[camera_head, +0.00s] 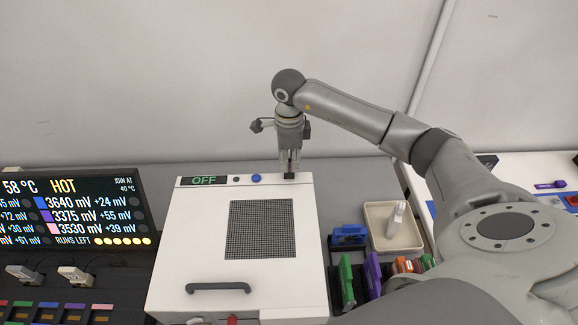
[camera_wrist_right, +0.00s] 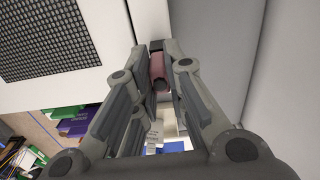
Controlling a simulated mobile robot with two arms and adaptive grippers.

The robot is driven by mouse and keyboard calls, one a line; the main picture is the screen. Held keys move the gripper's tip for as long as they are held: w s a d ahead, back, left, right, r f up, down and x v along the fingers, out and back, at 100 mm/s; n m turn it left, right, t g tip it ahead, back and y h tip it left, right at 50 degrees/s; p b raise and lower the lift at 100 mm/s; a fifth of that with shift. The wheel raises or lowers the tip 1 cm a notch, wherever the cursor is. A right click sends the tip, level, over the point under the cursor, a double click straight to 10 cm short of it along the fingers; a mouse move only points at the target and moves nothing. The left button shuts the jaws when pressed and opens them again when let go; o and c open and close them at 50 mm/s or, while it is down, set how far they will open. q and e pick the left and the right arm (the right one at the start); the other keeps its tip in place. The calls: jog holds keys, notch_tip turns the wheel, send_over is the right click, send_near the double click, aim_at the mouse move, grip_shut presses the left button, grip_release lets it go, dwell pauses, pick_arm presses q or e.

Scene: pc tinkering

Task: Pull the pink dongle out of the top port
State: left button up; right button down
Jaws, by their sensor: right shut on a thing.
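My right gripper (camera_head: 289,165) is at the back right corner of the white PC case (camera_head: 195,245), pointing down. It is shut on the pink dongle, which shows between the fingers in the right wrist view (camera_wrist_right: 158,70). A black port (camera_head: 289,176) sits on the case's top edge directly below the fingers. In the right wrist view the dark port (camera_wrist_right: 156,46) is at the dongle's far end. I cannot tell whether the dongle's tip is still inside it. My left gripper is not in view.
The case has a black grille (camera_head: 260,229), a handle (camera_head: 217,287) and an OFF display (camera_head: 204,181). A readout screen (camera_head: 75,208) stands at left. A cream tray (camera_head: 374,215) and several coloured modules (camera_head: 372,274) lie right of the case. The wall is close behind.

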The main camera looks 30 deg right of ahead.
aim_at(289, 161)
jog(key=shift+r, duration=0.4)
jog(key=shift+r, duration=0.25)
jog(key=shift+p, duration=0.3)
jog(key=shift+r, duration=0.4)
jog(key=shift+r+p, duration=1.1)
jog(key=shift+r, duration=0.55)
